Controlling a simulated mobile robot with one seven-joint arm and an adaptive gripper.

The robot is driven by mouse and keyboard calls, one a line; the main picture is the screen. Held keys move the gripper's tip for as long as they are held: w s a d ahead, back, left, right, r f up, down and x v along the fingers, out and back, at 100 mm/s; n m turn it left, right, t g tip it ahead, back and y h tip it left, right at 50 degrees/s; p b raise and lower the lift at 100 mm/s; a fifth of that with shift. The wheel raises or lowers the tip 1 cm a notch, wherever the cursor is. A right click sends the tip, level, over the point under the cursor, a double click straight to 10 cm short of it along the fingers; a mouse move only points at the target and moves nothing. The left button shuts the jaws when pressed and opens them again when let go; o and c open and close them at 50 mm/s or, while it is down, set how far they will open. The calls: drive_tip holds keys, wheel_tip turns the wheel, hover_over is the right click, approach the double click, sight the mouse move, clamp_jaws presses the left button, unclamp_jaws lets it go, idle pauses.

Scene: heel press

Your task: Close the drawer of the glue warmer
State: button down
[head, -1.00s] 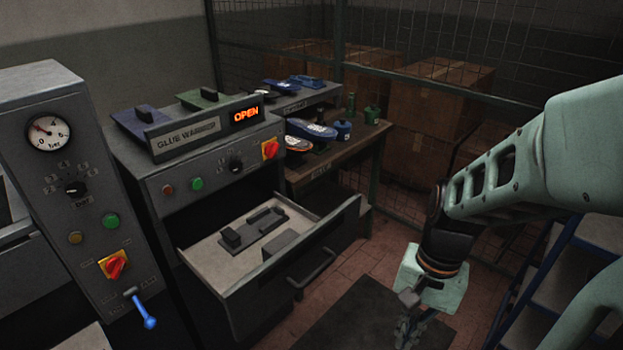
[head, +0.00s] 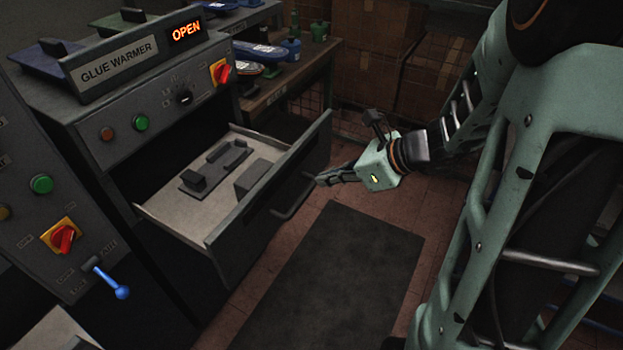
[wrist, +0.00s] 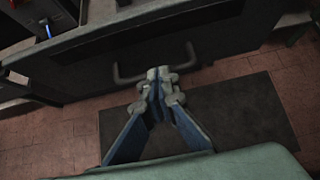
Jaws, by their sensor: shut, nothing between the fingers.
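The glue warmer (head: 118,62) stands at the left in the head view, with a lit OPEN sign (head: 186,31). Its drawer (head: 165,205) is pulled out, and dark blocks lie on its pale floor. The drawer's front panel (head: 262,205) carries a bar handle (head: 296,197), which also shows in the wrist view (wrist: 128,78).
A control panel with a blue lever (head: 112,282) stands at the left front. A dark mat (head: 335,275) lies on the tiled floor before the drawer. A wooden bench (head: 290,85) with shoes and bottles is behind. Cardboard boxes (head: 370,60) stand behind mesh.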

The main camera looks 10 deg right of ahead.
sight(290, 189)
drive_tip(key=b+x, duration=0.1)
drive_tip(key=x, duration=0.8)
drive_tip(key=shift+a+f+b, duration=0.1)
drive_tip(key=shift+f+b, duration=0.05)
drive_tip(key=shift+b, duration=0.15)
drive_tip(key=shift+w+a, duration=0.1)
